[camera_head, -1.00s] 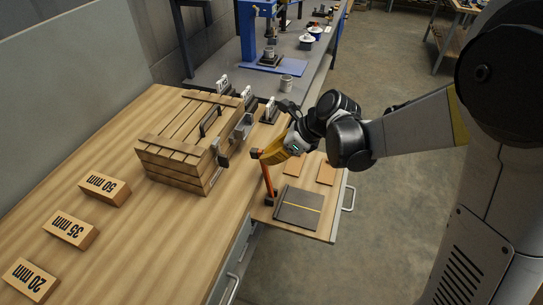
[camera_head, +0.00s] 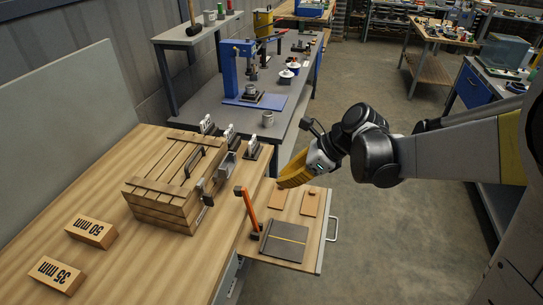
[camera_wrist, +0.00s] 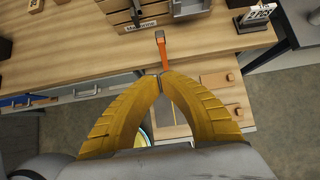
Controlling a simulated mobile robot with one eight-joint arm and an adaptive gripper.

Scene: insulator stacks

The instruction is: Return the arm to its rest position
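My gripper (camera_head: 283,183) has yellow ribbed fingers and hangs over the open drawer at the bench's right side. In the wrist view its fingertips (camera_wrist: 160,80) meet, with nothing visible between them. An orange-handled tool (camera_head: 248,210) with dark ends stands tilted at the drawer's left side, apart from the gripper in the head view. It also shows just beyond the fingertips in the wrist view (camera_wrist: 163,53). My arm reaches in from the right, above the floor.
The open drawer (camera_head: 287,258) holds a dark plate (camera_head: 283,245) and small wooden pieces. A slatted wooden crate (camera_head: 160,205) and marked blocks (camera_head: 91,232) stand on the bench. A blue press (camera_head: 232,70) stands on the grey table behind. The floor to the right has free room.

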